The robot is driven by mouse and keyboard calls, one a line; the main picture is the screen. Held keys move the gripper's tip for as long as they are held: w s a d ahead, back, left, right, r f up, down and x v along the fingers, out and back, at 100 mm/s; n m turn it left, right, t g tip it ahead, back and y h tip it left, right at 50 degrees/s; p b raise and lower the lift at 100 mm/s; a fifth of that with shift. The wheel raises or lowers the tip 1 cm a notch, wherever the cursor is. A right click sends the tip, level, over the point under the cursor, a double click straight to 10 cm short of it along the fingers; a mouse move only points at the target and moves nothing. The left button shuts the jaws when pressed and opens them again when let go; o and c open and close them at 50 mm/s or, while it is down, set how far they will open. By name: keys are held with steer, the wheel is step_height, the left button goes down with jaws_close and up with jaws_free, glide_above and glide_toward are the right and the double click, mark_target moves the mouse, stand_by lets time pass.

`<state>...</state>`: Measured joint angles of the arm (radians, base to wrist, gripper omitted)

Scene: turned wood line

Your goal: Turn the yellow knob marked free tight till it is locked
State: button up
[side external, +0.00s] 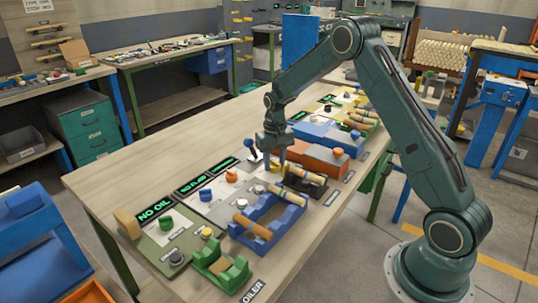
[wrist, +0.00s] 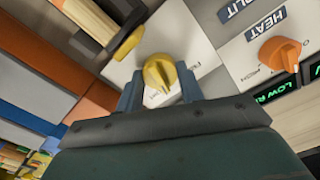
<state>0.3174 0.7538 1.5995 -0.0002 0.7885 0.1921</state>
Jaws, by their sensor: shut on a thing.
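The yellow knob (wrist: 158,72) sits on a pale plate with small lettering beside it, in the wrist view. Its raised ridge runs roughly up and down in that picture, tilted a little. My gripper (wrist: 158,88) is shut on the knob, one finger on each side. Part of the lettering under the knob shows between the fingers, and more shows to its right; I cannot read it all. In the side view my gripper (side external: 275,158) points down at the panels, and it largely hides the knob there.
An orange knob (wrist: 280,53) under a HEAT label is to the right. A turned wood piece (side external: 305,174) lies in a dark holder close by. A blue cradle (side external: 268,215) and a green cradle (side external: 221,266) stand nearer the front. The table's left part (side external: 120,175) is clear.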

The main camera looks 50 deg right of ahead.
mark_target(275, 161)
steer(key=m, duration=0.5)
steer(key=shift+m, duration=0.4)
steer(key=o, duration=1)
step_height(275, 161, up, 14)
stand_by(0.5)
stand_by(0.3)
